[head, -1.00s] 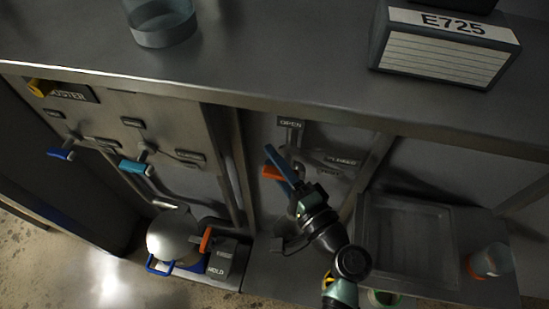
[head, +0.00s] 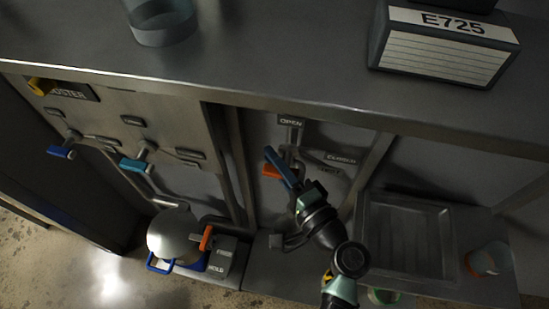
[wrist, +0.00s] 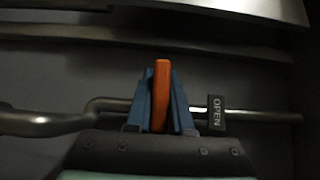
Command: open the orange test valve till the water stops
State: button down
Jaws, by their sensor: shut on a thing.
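The orange test valve handle (head: 271,171) is on the panel under the counter, below an OPEN label (head: 291,122) and left of a CLOSED label (head: 341,157). My gripper (head: 275,165) is at the handle and partly covers the valve. In the wrist view, the orange handle (wrist: 161,95) stands between the two blue fingers, which are closed on its sides. The OPEN label (wrist: 217,112) is just right of the fingers there, in front of a horizontal pipe (wrist: 262,117). I cannot make out any running water.
Left are a blue handle (head: 60,152) and a teal handle (head: 134,166). Below stands a round metal vessel (head: 172,235) beside an orange lever (head: 206,238). A tray (head: 404,240) lies right of my arm. The counter (head: 270,65) overhangs the panel.

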jog(key=shift+s+d+f+n+g+h+p, duration=0.1)
jog(key=shift+d+f+n+g+h+p, duration=0.25)
jog(key=shift+n+g+h+p, duration=1.45)
jog(key=shift+s+d+f+n+g+h+p, duration=0.1)
jog(key=shift+d+f+n+g+h+p, duration=0.2)
jog(key=shift+n+h+p, duration=1.65)
jog(key=shift+d+f+n+g+h+p, duration=0.4)
jog(key=shift+n+g+h+p, duration=0.4)
jog(key=shift+h+p, duration=2.25)
jog(key=shift+y+p, duration=0.9)
jog(key=shift+p, duration=0.05)
jog(key=c, duration=0.8)
grip_release()
